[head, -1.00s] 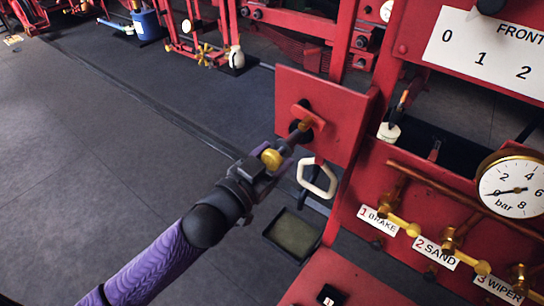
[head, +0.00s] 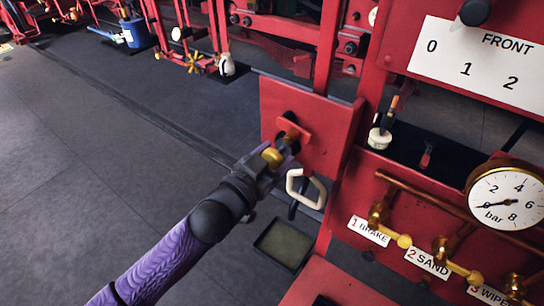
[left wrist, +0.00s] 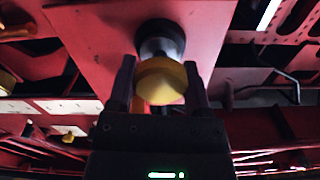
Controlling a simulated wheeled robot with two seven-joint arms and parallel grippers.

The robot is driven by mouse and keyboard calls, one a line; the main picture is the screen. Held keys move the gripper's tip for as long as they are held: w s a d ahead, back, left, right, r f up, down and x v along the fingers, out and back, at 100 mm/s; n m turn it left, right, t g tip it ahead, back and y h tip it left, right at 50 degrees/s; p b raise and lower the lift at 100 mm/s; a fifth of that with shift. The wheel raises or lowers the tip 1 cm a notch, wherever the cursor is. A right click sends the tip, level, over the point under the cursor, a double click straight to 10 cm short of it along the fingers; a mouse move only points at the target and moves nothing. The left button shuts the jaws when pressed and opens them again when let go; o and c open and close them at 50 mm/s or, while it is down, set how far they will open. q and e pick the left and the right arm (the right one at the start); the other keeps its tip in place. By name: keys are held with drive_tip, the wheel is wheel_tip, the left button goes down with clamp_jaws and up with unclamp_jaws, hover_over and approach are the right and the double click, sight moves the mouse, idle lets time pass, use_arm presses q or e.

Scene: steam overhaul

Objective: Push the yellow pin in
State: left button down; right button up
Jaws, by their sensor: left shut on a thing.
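The yellow pin's round knob (head: 272,157) is in front of a red plate (head: 335,131) in the head view. In the left wrist view the knob (left wrist: 162,82) sits between my two dark fingers, with a dark round collar (left wrist: 160,40) behind it against the plate. My left gripper (head: 278,153) is shut on the knob, its arm reaching in from the lower left. A small red bracket (head: 293,131) stands on the plate just beyond the fingers. The pin's shaft is mostly hidden. My right gripper is out of view.
A white loop handle (head: 305,188) hangs just right of and below the gripper. A pressure gauge (head: 505,199) and brass valves labelled brake, sand and wiper are at the right. A dark tray (head: 284,244) lies below. The grey floor at left is open.

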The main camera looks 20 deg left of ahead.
use_arm(q)
unclamp_jaws()
drive_tip(key=shift+w, duration=0.1)
drive_tip(key=b+v, duration=0.2)
drive_tip(key=v, duration=0.8)
drive_tip(key=shift+r, duration=0.1)
